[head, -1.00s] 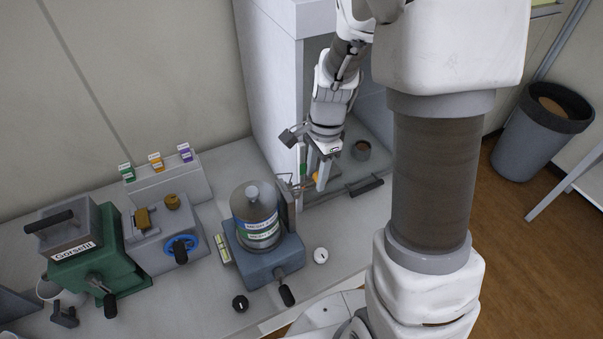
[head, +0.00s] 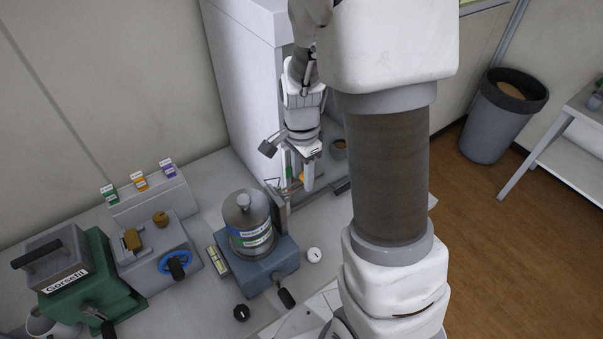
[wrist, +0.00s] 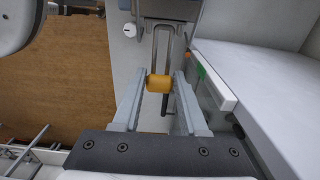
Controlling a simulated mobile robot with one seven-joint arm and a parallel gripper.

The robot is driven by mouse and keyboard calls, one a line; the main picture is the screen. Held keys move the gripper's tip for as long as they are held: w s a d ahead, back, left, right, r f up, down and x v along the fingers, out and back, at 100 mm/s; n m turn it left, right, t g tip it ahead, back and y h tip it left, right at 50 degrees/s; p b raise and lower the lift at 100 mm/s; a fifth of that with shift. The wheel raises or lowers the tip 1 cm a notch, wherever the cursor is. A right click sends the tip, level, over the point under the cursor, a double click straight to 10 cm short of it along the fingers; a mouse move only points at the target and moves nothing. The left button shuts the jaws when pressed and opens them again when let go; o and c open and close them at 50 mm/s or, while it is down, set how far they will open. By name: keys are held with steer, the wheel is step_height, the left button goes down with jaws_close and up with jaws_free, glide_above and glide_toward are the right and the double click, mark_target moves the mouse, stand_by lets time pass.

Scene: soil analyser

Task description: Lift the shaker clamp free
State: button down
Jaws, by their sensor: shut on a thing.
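The shaker (head: 268,264) is a blue-grey base holding a clear, banded jar (head: 247,220) on the bench. The shaker clamp shows in the wrist view as a thin grey wire loop with an orange grip (wrist: 159,83). The orange grip also shows small in the head view (head: 302,176). My gripper (wrist: 159,80) is shut on the orange grip, one finger on each side. In the head view my gripper (head: 299,183) is just right of the jar. The loop's far end runs up to the shaker's side; I cannot tell whether it still touches.
A tall white cabinet (head: 238,80) stands close behind my gripper. Left are a green machine (head: 95,285) labelled Gorsefil, a grey device with a blue wheel (head: 175,265), and a rack (head: 150,200) with small labelled boxes. A round white knob (head: 314,254) is right of the shaker.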

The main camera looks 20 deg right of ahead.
mark_target(301, 183)
steer(key=shift+c, duration=2.2)
jaws_free()
steer(key=shift+r, duration=0.1)
step_height(301, 183, up, 17)
steer(key=shift+r+b, duration=0.15)
steer(key=shift+b, duration=0.15)
steer(key=shift+s+a, duration=0.1)
steer(key=shift+a, duration=0.05)
steer(key=s+a+n+t+b, duration=0.2)
steer(key=s+n, duration=0.5)
steer(key=s+a+f+n+t+b, duration=0.1)
steer(key=s+a+n+t, duration=0.1)
steer(key=s+n, duration=0.5)
steer(key=shift+s+n+t+b, duration=0.25)
steer(key=shift+n+t+b, duration=0.15)
steer(key=shift+n+t, duration=0.35)
